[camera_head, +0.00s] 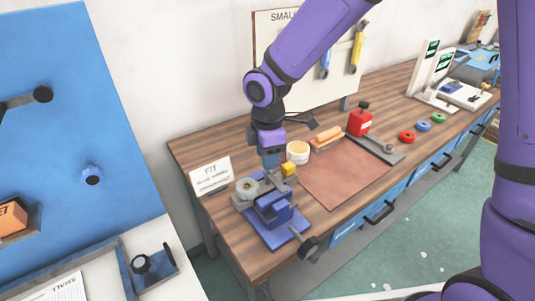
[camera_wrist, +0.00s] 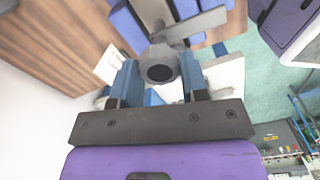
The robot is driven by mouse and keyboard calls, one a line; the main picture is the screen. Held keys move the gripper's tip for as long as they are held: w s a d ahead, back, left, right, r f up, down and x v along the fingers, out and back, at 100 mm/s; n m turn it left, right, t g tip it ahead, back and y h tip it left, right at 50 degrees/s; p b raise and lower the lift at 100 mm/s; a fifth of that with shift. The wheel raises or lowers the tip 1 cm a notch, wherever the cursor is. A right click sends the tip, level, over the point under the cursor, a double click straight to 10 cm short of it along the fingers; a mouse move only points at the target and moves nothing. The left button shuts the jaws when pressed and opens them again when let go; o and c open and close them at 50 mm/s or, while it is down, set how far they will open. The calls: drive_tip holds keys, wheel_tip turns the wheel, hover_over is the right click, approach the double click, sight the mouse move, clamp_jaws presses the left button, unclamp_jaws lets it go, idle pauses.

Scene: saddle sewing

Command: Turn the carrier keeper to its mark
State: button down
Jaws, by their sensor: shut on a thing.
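My gripper (camera_head: 271,163) points down over the blue clamp-like fixture (camera_head: 274,214) at the near left of the workbench. In the wrist view, the two blue fingers of my gripper (camera_wrist: 159,80) stand on either side of a grey round knob (camera_wrist: 160,66) with a dark end, and are shut on it. A flat grey bar (camera_wrist: 197,24) runs from behind the knob to the upper right. This knob and bar look like the carrier keeper. In the head view my gripper hides most of it. I cannot make out its mark.
A yellow block (camera_head: 289,169) and a white tub (camera_head: 298,152) stand close to my gripper. A brown leather sheet (camera_head: 345,175) lies to the right, with a red can (camera_head: 359,123) beyond.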

idle(0.4)
drive_tip(key=c, duration=0.6)
unclamp_jaws()
drive_tip(key=shift+r, duration=0.1)
wheel_tip(320, 180, up, 11)
drive_tip(key=shift+f, duration=0.2)
drive_tip(key=shift+d, duration=0.1)
